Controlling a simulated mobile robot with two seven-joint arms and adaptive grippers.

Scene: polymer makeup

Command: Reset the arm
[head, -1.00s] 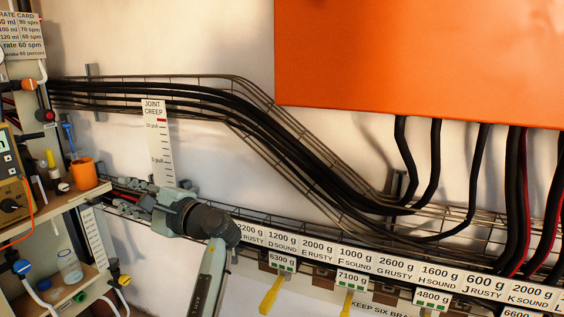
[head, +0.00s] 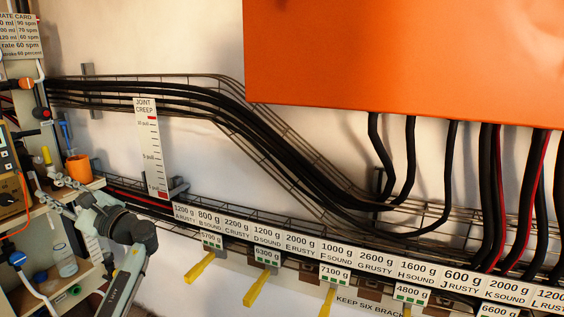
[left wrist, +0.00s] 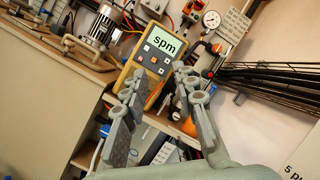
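My left arm comes in at the lower left of the head view. Beyond the fingertips is a yellow meter (left wrist: 151,60) whose screen reads "spm". I cannot tell from these views whether a finger touches the shelf. My right gripper is in neither view.
The orange cup (head: 79,168) stands on the wooden shelf at left. A wire cable tray (head: 215,112) with black cables crosses the wall. A labelled rail (head: 330,252) with yellow tags runs along the bottom. A large orange box (head: 400,60) hangs at upper right.

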